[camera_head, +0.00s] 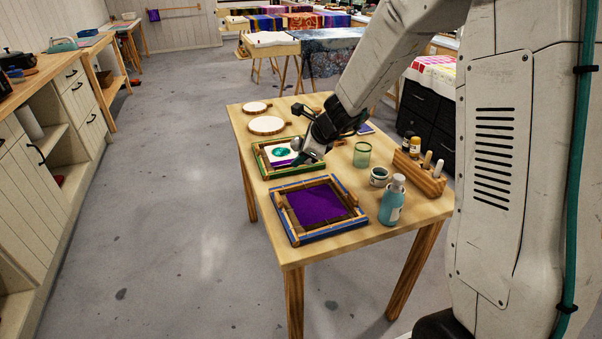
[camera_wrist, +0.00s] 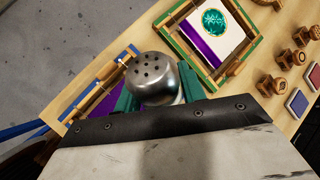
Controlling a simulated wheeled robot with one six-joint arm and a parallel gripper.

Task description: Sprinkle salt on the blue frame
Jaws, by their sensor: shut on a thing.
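My gripper (camera_head: 309,152) is above the table, over the near right side of the green frame in the head view. In the wrist view its teal fingers (camera_wrist: 158,88) are shut on a metal salt shaker (camera_wrist: 155,76). The shaker's domed, holed top faces the wrist camera; its lower part is hidden. The blue frame (camera_head: 341,229) lies at the table's near side with dark purple silk (camera_head: 316,205) stretched in it. In the wrist view the blue frame (camera_wrist: 75,108) is partly hidden behind my gripper. No salt grains can be made out on the purple silk.
The green frame (camera_head: 262,165) holds white silk with a teal motif and a purple stripe. A bottle (camera_head: 392,202), a jar (camera_head: 379,176), a green glass (camera_head: 362,155) and a wooden rack (camera_head: 418,176) stand along the table's right side. Round boards (camera_head: 267,125) lie at the back.

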